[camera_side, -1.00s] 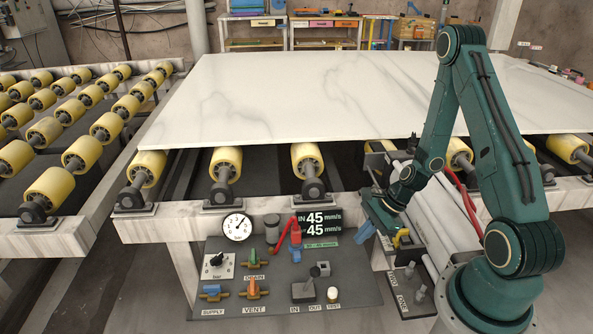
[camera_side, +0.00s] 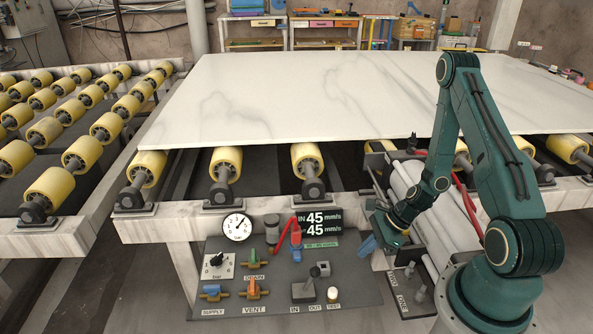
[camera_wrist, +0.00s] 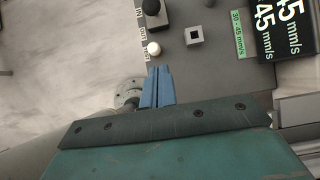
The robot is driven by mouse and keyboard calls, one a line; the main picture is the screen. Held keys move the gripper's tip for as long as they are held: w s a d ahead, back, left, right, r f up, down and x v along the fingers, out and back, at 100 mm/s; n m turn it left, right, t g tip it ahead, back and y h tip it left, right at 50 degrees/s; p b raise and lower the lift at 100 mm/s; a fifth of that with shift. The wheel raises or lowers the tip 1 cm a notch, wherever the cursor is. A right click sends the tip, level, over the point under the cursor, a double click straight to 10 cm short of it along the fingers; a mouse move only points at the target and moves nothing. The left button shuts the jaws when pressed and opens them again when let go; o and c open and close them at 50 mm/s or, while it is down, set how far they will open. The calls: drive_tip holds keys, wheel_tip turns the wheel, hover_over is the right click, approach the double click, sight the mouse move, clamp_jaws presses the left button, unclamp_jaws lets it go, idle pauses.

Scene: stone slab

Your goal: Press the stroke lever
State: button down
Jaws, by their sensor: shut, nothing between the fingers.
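The stroke lever (camera_side: 314,272), a dark knob on a stem over a grey block, stands upright on the control panel by the IN and OUT labels. Its black knob (camera_wrist: 150,7) shows at the top of the wrist view. My gripper (camera_side: 367,245) is shut and empty, with blue fingers, above and right of the lever at the panel's right edge. In the wrist view, the fingers (camera_wrist: 158,86) are together, pointing toward the white button (camera_wrist: 153,48) and the lever beyond it. They appear apart from both.
The panel (camera_side: 350,300) also carries a gauge (camera_side: 237,226), coloured valves (camera_side: 253,288), a red-handled valve (camera_side: 295,238), a small grey square block (camera_wrist: 194,36) and a speed display (camera_side: 322,223) reading 45 mm/s. A marble slab (camera_side: 300,95) lies on yellow rollers behind. More levers (camera_side: 413,285) stand at right.

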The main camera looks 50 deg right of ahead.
sight(313, 268)
drive_tip(key=w+a+f, duration=0.6)
drive_tip(key=shift+w+a+f, duration=0.25)
drive_tip(key=shift+w+f, duration=0.05)
drive_tip(key=shift+f, duration=0.1)
idle(0.7)
drive_tip(key=shift+w+a+r, duration=0.1)
drive_tip(key=shift+a, duration=0.05)
idle(0.4)
drive_tip(key=shift+w+a+r+g+h, duration=0.2)
drive_tip(key=shift+r+g+h, duration=0.05)
drive_tip(key=shift+g+h, duration=0.05)
drive_tip(key=shift+w+a+r+g+h, duration=0.4)
drive_tip(key=shift+w+a+g+h, duration=0.1)
drive_tip(key=shift+w+a, duration=0.1)
drive_tip(key=shift+w+a+r+g+h, duration=0.35)
drive_tip(key=shift+w+a+g+h, duration=0.35)
drive_tip(key=shift+w+a+r+g+h, duration=0.1)
drive_tip(key=shift+w+a+g+h, duration=0.5)
drive_tip(key=shift+g+h, duration=0.45)
drive_tip(key=shift+w+a, duration=1.15)
